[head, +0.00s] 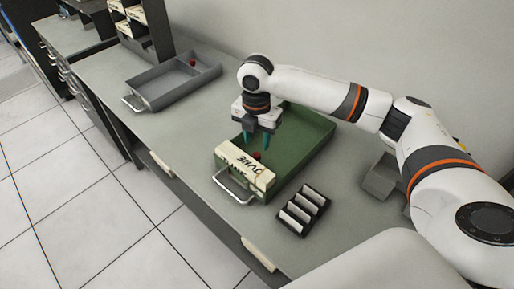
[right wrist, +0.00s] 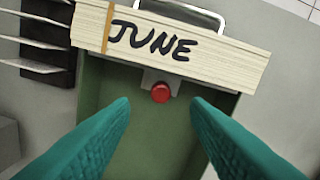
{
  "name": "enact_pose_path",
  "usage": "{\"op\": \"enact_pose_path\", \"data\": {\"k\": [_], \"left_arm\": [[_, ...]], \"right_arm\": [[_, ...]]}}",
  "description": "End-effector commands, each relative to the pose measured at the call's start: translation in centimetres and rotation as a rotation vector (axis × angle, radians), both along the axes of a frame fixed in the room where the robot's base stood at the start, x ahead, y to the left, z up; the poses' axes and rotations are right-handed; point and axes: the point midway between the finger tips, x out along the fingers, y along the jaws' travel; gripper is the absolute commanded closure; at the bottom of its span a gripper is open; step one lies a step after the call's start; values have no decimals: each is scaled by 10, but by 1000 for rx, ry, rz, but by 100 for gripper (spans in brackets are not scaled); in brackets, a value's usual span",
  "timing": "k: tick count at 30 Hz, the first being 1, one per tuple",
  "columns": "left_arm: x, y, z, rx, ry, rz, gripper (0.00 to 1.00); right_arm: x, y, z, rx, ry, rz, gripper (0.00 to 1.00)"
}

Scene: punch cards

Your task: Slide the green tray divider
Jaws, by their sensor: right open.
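The green tray (head: 305,126) lies on the counter, with a metal handle (head: 235,190) at its front end. A stack of cream cards marked JUNE (head: 243,166) stands across that end. It also shows in the right wrist view (right wrist: 215,52). Behind the stack is the divider, a grey plate (right wrist: 152,76) with a red knob (right wrist: 161,93); the knob shows in the head view too (head: 257,155). My right gripper (head: 256,146) points down into the tray. Its teal fingers are open, one on each side of the knob, apart from it. My left gripper is not in view.
A black rack (head: 303,210) with several white cards stands right of the tray's front. A grey tray (head: 172,83) with a red knob lies at the back left. A grey holder (head: 380,178) sits near my right arm. The counter between the two trays is clear.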

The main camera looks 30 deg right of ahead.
Motion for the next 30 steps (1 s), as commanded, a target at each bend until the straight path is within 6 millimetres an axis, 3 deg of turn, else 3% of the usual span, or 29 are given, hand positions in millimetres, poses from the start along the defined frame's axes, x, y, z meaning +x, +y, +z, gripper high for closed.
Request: {"op": "enact_pose_path", "data": {"k": [3,9,21,29,30], "left_arm": [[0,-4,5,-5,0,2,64],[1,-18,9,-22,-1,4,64],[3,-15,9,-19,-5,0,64],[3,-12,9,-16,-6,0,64],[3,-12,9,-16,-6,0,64]], "right_arm": [[-1,0,-22,0,4,0,57],[0,1,-47,0,0,0,57],[0,0,-55,0,-2,0,57],[0,1,-55,1,-2,0,100],[0,1,-55,1,-2,0,100]]}}
